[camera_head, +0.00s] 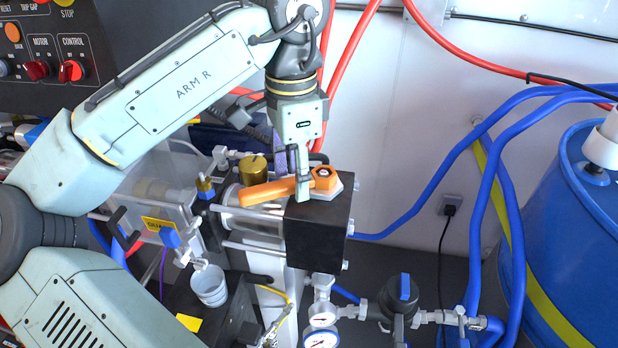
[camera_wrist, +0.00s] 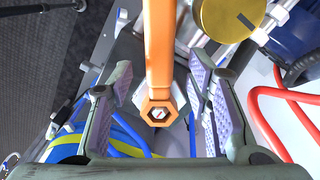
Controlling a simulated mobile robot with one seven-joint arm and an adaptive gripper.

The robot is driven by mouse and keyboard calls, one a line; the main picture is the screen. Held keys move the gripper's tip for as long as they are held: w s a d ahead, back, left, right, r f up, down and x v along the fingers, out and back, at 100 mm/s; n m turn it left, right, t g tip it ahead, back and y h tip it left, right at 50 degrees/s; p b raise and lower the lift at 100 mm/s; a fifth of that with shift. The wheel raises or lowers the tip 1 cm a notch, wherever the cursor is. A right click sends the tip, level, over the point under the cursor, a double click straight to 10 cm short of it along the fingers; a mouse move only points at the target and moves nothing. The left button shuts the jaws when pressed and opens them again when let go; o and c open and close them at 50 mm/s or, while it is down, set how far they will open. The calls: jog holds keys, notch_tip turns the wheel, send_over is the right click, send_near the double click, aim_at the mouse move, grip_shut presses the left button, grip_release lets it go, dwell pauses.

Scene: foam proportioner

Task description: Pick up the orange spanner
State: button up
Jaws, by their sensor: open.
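The orange spanner (camera_head: 268,192) lies at the top of a black block (camera_head: 318,235) in the head view, its handle reaching left past the block and its ring end at the right. In the wrist view the spanner (camera_wrist: 159,55) runs down from the top edge, its ring end low in the middle with a metal nut showing inside. My gripper (camera_head: 303,190) points down at the spanner near its ring end. In the wrist view my open gripper (camera_wrist: 167,105) has one padded finger on each side of the spanner, with gaps visible on both sides.
A brass cap (camera_head: 254,168) stands just behind the spanner's handle. Clear cylinders and metal rods (camera_head: 240,245) lie left of the block. Gauges (camera_head: 321,338) and a valve (camera_head: 400,295) sit below. A blue drum (camera_head: 570,240) and blue hoses (camera_head: 480,200) stand right.

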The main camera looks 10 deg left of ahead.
jog(key=shift+f, duration=0.25)
jog(key=shift+c, duration=0.4)
grip_shut()
